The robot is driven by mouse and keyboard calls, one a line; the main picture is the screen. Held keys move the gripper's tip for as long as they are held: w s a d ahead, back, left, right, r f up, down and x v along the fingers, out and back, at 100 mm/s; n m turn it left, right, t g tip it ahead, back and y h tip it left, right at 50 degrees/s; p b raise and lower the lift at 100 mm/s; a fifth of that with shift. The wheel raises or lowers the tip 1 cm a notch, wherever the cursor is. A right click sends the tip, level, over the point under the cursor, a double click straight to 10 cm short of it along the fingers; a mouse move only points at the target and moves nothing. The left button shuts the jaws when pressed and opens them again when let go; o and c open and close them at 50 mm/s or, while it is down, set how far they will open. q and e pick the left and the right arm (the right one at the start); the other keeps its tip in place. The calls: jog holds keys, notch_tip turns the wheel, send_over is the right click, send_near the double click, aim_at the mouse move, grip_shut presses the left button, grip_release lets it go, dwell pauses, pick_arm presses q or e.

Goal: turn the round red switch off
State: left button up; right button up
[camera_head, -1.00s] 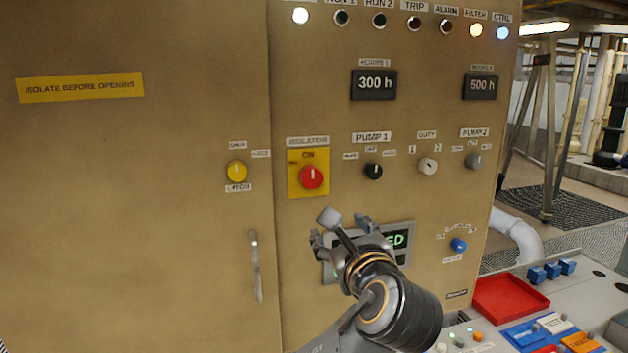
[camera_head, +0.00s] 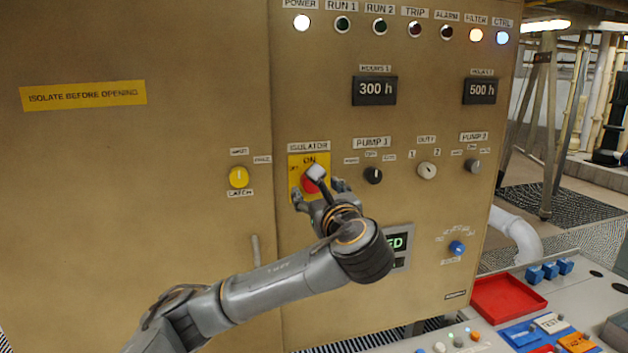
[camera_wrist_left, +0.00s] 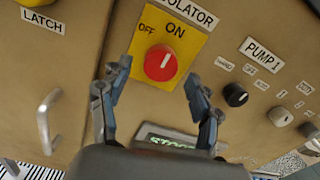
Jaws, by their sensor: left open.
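The round red switch (camera_wrist_left: 161,63) sits on a yellow plate (camera_wrist_left: 184,42) marked ON and OFF under the ISOLATOR label. In the left wrist view its white pointer mark leans towards ON. In the head view the red switch (camera_head: 309,184) is partly hidden behind my left gripper (camera_head: 320,190). My left gripper also shows in the left wrist view (camera_wrist_left: 158,92), open and empty. Its fingers are spread below and to both sides of the switch; I cannot tell whether they touch it. My right gripper is not in view.
A yellow LATCH knob (camera_head: 238,177) and a door handle (camera_head: 256,255) are to the left. A black PUMP 1 knob (camera_head: 373,175) is close on the right. A green-lit display (camera_head: 398,243) is partly behind my arm. A red tray (camera_head: 507,297) lies on the desk.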

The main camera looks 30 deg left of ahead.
pick_arm(q)
jog(key=shift+p+x, duration=0.4)
jog(key=shift+x, duration=1.2)
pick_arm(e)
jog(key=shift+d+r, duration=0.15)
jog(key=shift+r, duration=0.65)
pick_arm(q)
jog(key=c, duration=1.1)
jog(key=shift+c, duration=0.2)
